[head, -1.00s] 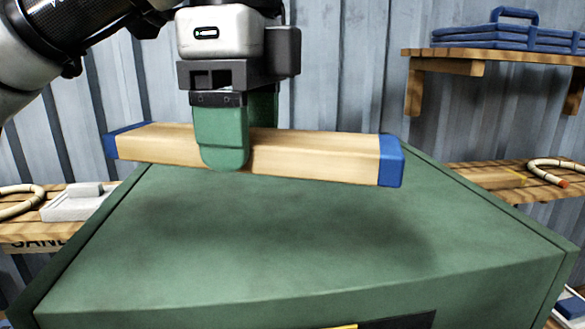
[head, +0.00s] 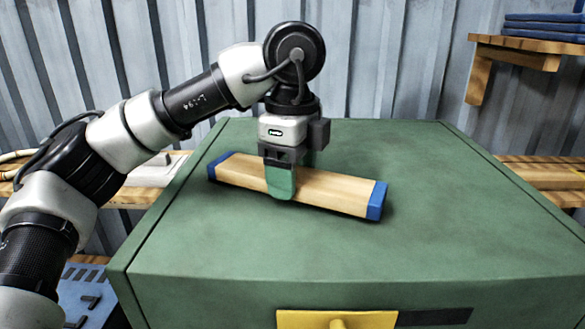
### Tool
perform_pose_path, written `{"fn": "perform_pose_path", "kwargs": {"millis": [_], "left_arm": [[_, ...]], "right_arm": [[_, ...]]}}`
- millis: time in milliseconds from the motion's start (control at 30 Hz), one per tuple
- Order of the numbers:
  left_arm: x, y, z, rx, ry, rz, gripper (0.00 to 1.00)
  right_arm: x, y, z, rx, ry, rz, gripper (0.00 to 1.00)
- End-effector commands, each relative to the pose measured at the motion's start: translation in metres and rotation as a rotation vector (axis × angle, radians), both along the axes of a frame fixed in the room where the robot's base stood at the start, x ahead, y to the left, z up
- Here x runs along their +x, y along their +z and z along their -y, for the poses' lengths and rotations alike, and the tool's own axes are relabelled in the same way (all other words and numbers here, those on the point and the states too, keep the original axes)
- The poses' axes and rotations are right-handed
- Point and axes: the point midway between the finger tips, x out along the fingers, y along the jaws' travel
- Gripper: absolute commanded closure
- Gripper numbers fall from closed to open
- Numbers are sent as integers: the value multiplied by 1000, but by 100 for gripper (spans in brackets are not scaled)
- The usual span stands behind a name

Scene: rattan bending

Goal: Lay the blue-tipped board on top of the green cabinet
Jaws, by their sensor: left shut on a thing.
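The board (head: 335,190) is pale wood with a blue tip at each end. It lies level, slightly slanted, at the top of the green cabinet (head: 430,225), over its left-middle part. A narrow dark shadow runs close along its lower edge, so it is at or very near the surface. My left gripper (head: 281,186) points down and is shut on the board a little left of its middle; its green finger covers part of the near side. The far finger is mostly hidden. My right gripper is not in view.
The cabinet top is otherwise bare, with free room in front and to the right. A yellow plate with a knob (head: 338,320) is on its front. Wooden shelves (head: 545,172) stand behind, and a wall shelf (head: 530,50) holds blue items at upper right.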

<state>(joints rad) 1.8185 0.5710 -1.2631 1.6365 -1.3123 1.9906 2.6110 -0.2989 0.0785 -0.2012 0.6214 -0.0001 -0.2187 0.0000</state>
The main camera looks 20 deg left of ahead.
Motion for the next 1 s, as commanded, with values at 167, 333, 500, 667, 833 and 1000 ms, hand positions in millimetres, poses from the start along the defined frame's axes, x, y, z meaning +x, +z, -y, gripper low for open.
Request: {"fn": "perform_pose_path", "kwargs": {"millis": [167, 333, 500, 667, 833, 1000], "left_arm": [[0, -7, 0, -2, 0, 3, 66], [0, -7, 0, -2, 0, 3, 66], [0, -12, 0, -1, 0, 2, 35], [0, -10, 0, -1, 0, 2, 11], [0, -10, 0, -1, 0, 2, 11], [0, -6, 0, -1, 0, 2, 11]], "right_arm": [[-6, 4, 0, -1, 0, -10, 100], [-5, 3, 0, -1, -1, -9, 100], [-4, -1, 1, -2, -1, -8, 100], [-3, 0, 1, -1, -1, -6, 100], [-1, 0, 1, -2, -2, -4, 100], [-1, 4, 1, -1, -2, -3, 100]]}}
